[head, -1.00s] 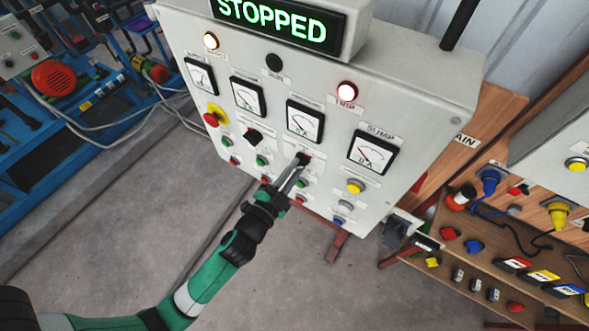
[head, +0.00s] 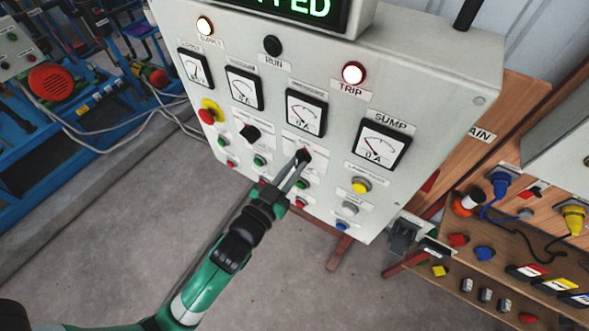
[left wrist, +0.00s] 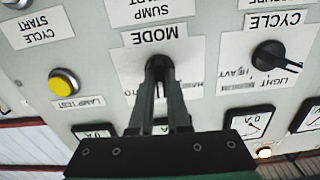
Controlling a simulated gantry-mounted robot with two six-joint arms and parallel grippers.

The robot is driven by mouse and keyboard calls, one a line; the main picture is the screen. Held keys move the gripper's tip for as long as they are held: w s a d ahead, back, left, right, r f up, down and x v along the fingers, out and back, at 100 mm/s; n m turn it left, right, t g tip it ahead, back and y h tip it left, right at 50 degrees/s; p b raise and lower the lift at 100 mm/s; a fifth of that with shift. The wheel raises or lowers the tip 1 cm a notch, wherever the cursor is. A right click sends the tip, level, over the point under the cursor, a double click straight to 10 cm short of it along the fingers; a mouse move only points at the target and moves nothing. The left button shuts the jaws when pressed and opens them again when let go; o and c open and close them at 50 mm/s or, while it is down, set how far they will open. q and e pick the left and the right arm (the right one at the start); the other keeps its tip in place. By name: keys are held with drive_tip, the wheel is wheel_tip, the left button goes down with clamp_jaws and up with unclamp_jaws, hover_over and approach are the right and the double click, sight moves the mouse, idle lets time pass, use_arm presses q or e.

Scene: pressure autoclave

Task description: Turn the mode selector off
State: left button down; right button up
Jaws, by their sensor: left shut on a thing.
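The mode selector is a dark knob (head: 305,153) on the light grey control panel (head: 440,95), below the row of meters. It also shows in the left wrist view (left wrist: 158,62), upside down, by the MODE label. My left gripper (head: 300,160) is shut on this knob, with one finger on each side of it in the left wrist view (left wrist: 160,78). The fingers hide part of the knob and part of its position labels, so I cannot read its setting. My right gripper is not in view.
A black cycle selector (left wrist: 276,55) sits beside the mode selector. A yellow lamp test button (left wrist: 64,82) and several other push buttons are close by. The supply lamp (head: 205,26) and trip lamp (head: 353,73) are lit. A wooden bench (head: 500,240) stands at the right.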

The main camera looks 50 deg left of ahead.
use_arm(q)
drive_tip(key=shift+n, duration=0.3)
drive_tip(key=c, duration=0.9)
unclamp_jaws()
drive_tip(key=b+v, duration=0.2)
drive_tip(key=v, duration=0.9)
drive_tip(key=shift+s+r+b, duration=0.1)
drive_tip(key=shift+s+b, duration=0.2)
drive_tip(key=shift+b, duration=0.1)
